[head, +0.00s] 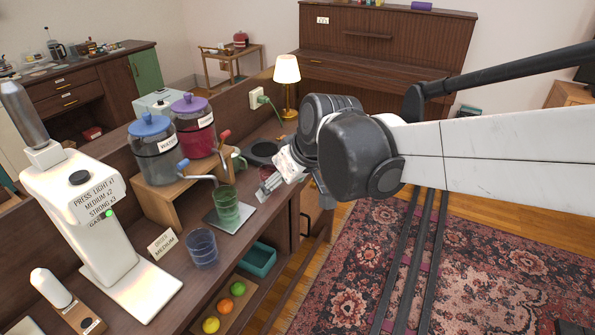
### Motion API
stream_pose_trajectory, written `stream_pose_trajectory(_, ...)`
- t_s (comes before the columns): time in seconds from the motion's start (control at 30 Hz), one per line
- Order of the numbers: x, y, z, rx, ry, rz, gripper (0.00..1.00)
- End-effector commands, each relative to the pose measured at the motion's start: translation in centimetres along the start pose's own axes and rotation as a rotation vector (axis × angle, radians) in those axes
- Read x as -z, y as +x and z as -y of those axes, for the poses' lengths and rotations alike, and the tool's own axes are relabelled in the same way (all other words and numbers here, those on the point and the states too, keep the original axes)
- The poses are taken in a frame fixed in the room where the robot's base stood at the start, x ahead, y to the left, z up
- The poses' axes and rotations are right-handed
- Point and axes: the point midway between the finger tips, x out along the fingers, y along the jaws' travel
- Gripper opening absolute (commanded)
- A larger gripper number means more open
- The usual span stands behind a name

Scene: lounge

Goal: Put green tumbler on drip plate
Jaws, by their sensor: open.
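The green tumbler (225,208) is see-through and stands upright on the counter in front of the dispensers. A flat grey-green plate (213,226), which looks like the drip plate, lies beneath it, and the tumbler appears to rest on it. My gripper (268,183) is open, just right of and slightly behind the tumbler, and apart from it. My wrist and arm hide part of the counter behind. The gripper's fingers are small and partly hidden here.
Two lidded dispensers, blue (153,150) and purple (194,126), stand on a wooden riser with taps toward the tumbler. A blue tumbler (202,248), a sign (162,243) and a white machine (85,215) are nearer. A lamp (287,85) stands behind.

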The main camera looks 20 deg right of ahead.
Motion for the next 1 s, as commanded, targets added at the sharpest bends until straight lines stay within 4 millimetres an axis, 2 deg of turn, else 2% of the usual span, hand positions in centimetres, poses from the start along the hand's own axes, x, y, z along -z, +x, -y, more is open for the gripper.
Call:
stream_pose_trajectory(0.1, -2.6, -2.5, -0.2, -0.043, 0.065, -0.006, 0.71)
stream_pose_trajectory(0.3, -6.9, -5.7, -0.4, -0.113, 0.172, -0.021, 0.71)
stream_pose_trajectory(0.6, -12.7, -8.5, -0.5, -0.199, 0.307, -0.051, 0.71)
stream_pose_trajectory(0.77, -14.0, -8.9, -0.5, -0.22, 0.339, -0.059, 0.71)
stream_pose_trajectory(1.0, -14.2, -9.0, -0.6, -0.223, 0.346, -0.062, 0.71)
